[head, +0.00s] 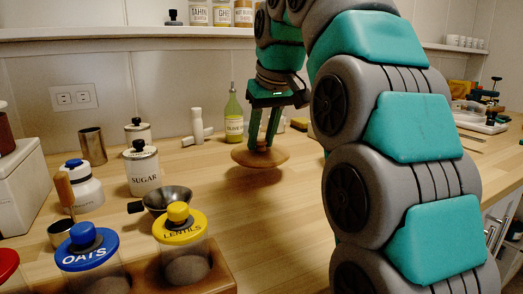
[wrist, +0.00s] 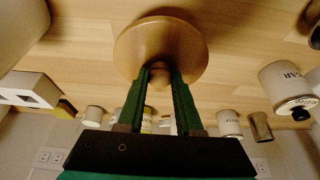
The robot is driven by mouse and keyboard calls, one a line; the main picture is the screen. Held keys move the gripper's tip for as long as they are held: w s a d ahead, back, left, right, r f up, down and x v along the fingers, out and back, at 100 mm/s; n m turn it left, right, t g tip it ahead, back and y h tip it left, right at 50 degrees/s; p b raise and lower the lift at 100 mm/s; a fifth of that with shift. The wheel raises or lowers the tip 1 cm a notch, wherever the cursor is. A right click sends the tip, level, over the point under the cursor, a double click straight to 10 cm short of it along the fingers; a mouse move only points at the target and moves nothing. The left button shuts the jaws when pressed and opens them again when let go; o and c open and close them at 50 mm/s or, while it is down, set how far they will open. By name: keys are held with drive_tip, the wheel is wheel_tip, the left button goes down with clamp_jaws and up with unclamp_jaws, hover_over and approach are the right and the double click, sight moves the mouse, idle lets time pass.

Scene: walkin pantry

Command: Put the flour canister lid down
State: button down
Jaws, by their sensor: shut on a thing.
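The flour canister lid (head: 260,157) is a round wooden disc with a knob, low over or on the counter in the middle of the head view. My gripper (head: 264,142) points down and is shut on the lid's knob. In the wrist view the lid (wrist: 160,38) spreads past the fingertips, and my gripper (wrist: 160,72) has the knob between its two green fingers. I cannot tell whether the lid touches the wooden counter (head: 260,215). No flour canister can be made out for certain.
A green oil bottle (head: 233,115) stands just behind the lid. The sugar canister (head: 141,168), a dark bowl (head: 168,198) and lidded jars for oats (head: 88,255) and lentils (head: 180,240) are to the left. The counter in front of the lid is clear.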

sight(263, 146)
wheel_tip(263, 146, down, 2)
drive_tip(key=shift+f+b, duration=0.1)
drive_tip(key=shift+b, duration=0.45)
drive_tip(key=shift+f, duration=0.65)
drive_tip(key=shift+f, duration=0.2)
drive_tip(key=c, duration=0.6)
unclamp_jaws()
drive_tip(key=p+v, duration=0.1)
drive_tip(key=v, duration=0.2)
drive_tip(key=shift+w+r, duration=0.1)
drive_tip(key=shift+r, duration=0.15)
drive_tip(key=shift+v, duration=1)
drive_tip(key=s+d, duration=0.1)
drive_tip(key=s, duration=0.2)
drive_tip(key=s+d+b, duration=0.1)
drive_tip(key=s+d, duration=0.1)
drive_tip(key=s, duration=0.2)
drive_tip(key=s+d, duration=0.1)
drive_tip(key=s, duration=0.3)
drive_tip(key=shift+s+d, duration=0.15)
drive_tip(key=shift+d, duration=0.1)
